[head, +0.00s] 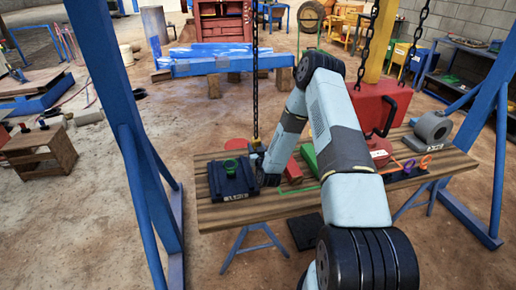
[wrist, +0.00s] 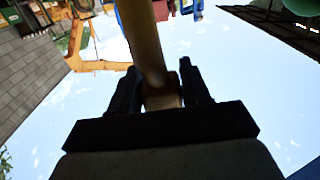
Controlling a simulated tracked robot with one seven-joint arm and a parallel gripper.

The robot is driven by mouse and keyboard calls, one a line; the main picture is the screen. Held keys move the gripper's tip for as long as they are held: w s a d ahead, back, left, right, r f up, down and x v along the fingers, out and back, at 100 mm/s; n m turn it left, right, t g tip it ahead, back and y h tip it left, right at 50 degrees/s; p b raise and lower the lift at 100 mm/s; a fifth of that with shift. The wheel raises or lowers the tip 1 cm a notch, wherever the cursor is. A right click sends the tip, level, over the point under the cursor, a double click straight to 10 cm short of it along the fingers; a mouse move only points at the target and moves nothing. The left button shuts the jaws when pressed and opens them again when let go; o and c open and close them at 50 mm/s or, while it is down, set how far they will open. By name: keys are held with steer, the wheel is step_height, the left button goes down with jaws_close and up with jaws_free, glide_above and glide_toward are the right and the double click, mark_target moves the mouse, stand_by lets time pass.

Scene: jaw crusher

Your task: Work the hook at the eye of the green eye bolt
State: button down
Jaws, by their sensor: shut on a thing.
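The green eye bolt (head: 231,165) stands on top of a dark blue block (head: 233,185) at the left end of the wooden bench. A dark chain (head: 255,75) hangs down just right of the block, with a small yellow hook piece (head: 256,142) at its lower end. My gripper (head: 258,154) is beside this lower end, right of the green eye. In the wrist view my gripper (wrist: 162,88) is shut on a tan-yellow bar (wrist: 145,40), which looks like part of the hook. The hook's tip is hidden, and I cannot tell whether it touches the eye.
The bench (head: 240,212) also holds a red block (head: 293,172), a large red weight (head: 375,107), a grey ring-shaped part (head: 432,130) and coloured shackles. Blue frame legs stand on both sides (head: 125,110). More chains hang above the red weight.

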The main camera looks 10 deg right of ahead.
steer(key=s+r, duration=0.1)
steer(key=s, duration=0.9)
steer(key=shift+s+r, duration=0.2)
steer(key=shift+r, duration=0.1)
stand_by(1.3)
steer(key=shift+a, duration=0.1)
steer(key=a, duration=1.2)
steer(key=shift+s+a, duration=0.15)
steer(key=shift+s, duration=0.25)
stand_by(1.8)
steer(key=shift+w, duration=0.1)
steer(key=shift+w+f, duration=0.15)
steer(key=shift+w, duration=0.9)
steer(key=shift+w+f, duration=0.15)
steer(key=shift+w, duration=0.9)
